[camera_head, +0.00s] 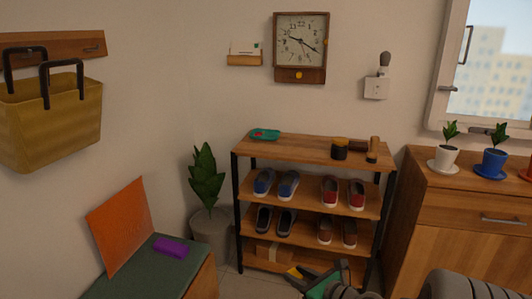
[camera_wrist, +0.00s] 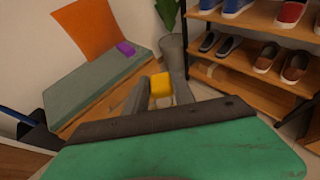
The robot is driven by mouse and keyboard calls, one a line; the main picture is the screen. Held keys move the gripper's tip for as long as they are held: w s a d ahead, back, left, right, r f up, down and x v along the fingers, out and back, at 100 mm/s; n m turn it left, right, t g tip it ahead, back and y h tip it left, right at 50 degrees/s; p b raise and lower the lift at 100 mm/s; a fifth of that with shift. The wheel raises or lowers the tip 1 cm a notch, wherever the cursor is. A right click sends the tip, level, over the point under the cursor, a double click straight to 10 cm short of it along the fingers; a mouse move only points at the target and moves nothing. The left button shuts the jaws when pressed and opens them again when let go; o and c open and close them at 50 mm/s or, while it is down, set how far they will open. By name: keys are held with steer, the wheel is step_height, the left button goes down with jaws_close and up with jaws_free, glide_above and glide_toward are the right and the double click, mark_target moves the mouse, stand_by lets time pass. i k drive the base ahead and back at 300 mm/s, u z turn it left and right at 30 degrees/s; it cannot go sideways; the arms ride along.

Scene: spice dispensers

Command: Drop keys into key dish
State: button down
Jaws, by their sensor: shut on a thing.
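My gripper (camera_head: 298,274) is low in front of the shoe rack, near the floor. It is shut on a small yellow block-like thing (camera_wrist: 160,85), seen between the two grey fingers in the wrist view. I cannot tell from its shape whether this is the keys. A shallow teal dish (camera_head: 265,134) sits on the left end of the rack's top shelf, with a small red spot in or on it. It looks like the key dish, and it is well above and behind my gripper. It is not in the wrist view.
The wooden shoe rack (camera_head: 310,149) holds several shoes; dark round things (camera_head: 340,149) stand on its top right. A bench (camera_head: 150,275) with a purple thing (camera_head: 171,247) and an orange panel is at left. A potted plant (camera_head: 207,180) stands beside the rack; a cabinet (camera_head: 465,205) is at right.

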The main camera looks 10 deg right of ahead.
mark_target(270, 135)
steer(key=z, duration=0.45)
steer(key=i, duration=1.6)
steer(key=u, duration=1.1)
steer(key=i, duration=0.75)
steer(key=u, duration=0.7)
